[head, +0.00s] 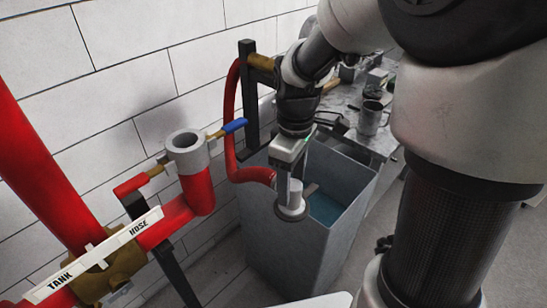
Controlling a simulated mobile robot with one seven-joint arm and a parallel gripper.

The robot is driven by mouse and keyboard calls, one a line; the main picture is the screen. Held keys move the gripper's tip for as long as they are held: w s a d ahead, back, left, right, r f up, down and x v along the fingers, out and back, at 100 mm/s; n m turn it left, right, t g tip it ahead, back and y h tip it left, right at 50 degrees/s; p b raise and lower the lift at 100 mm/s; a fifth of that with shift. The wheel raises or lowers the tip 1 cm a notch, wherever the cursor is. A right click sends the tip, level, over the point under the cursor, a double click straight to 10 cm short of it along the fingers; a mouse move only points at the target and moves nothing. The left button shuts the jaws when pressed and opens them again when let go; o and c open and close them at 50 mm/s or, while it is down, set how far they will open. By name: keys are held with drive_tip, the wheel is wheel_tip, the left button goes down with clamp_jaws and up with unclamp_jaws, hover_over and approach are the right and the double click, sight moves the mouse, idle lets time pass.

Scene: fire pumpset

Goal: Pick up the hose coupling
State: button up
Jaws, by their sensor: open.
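The grey hose coupling (293,207) is a short cylinder with a wider round flange at its bottom. It stands upright at the end of the red hose (233,130), in front of the grey tank's opening. My gripper (288,178) points down just above the coupling, with its jaws open. The fingers are small and partly merge with the hose end and coupling, so I cannot tell whether they touch it. The coupling's upper part is partly hidden.
A grey open tank (275,245) with blue water stands below. Red pipes, a grey upright fitting (187,150) and a TANK/HOSE sign (95,258) are at left. A cluttered metal table (378,143) with a mug stands behind. A black post (249,95) holds the hose.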

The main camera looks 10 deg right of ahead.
wheel_tip(320, 180, down, 3)
drive_tip(key=shift+r, duration=0.2)
drive_tip(key=shift+r, duration=0.1)
clamp_jaws()
wheel_tip(320, 180, up, 10)
drive_tip(key=shift+p, duration=0.9)
wheel_tip(320, 180, up, 6)
drive_tip(key=p, duration=0.5)
